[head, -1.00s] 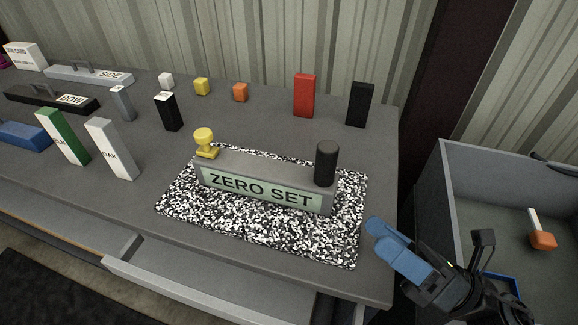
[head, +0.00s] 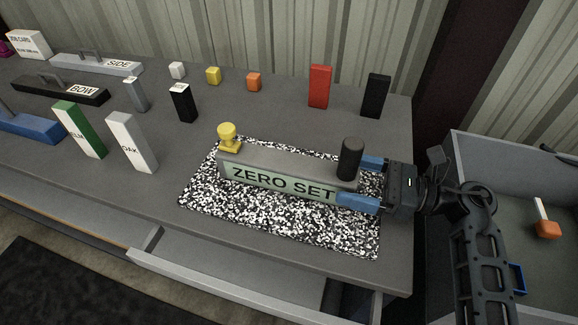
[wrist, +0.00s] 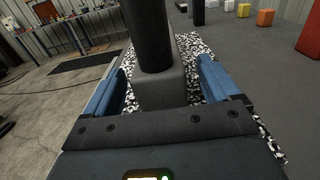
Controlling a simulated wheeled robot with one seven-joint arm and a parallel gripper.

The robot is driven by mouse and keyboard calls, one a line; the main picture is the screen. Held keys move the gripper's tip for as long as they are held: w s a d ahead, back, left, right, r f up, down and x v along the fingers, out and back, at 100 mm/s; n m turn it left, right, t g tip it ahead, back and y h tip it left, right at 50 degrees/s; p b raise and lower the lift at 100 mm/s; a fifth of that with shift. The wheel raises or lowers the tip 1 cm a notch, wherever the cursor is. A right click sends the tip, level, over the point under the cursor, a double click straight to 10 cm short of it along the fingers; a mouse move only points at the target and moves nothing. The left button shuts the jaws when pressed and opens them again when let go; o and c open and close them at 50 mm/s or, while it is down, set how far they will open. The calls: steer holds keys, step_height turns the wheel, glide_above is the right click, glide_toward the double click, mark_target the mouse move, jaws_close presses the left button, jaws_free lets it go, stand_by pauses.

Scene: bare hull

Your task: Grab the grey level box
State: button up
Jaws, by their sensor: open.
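The grey level box (head: 300,169) lies on a black-and-white speckled mat (head: 240,211) on the table. Its front face reads ZERO SET on pale green. A yellow knob (head: 229,136) stands at its left end and a black cylinder (head: 351,158) stands upright at its right end. My gripper (head: 362,181) is open at the box's right end, its blue fingers on either side of that end. In the wrist view, the grey box end (wrist: 158,90) with the black cylinder (wrist: 149,35) sits between the open fingers. Whether the fingers touch it, I cannot tell.
Behind stand a red block (head: 319,86), a black block (head: 376,96) and small white, yellow and orange cubes. Green and white upright blocks (head: 132,141) stand at left. A grey bin (head: 476,150) is at right. An open drawer (head: 240,285) juts out in front.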

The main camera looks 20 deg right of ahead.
mark_target(337, 172)
steer(key=shift+p+x, duration=0.45)
steer(key=shift+x, duration=1.4)
steer(key=shift+c, duration=0.4)
steer(key=shift+r, duration=0.1)
steer(key=c, duration=1.5)
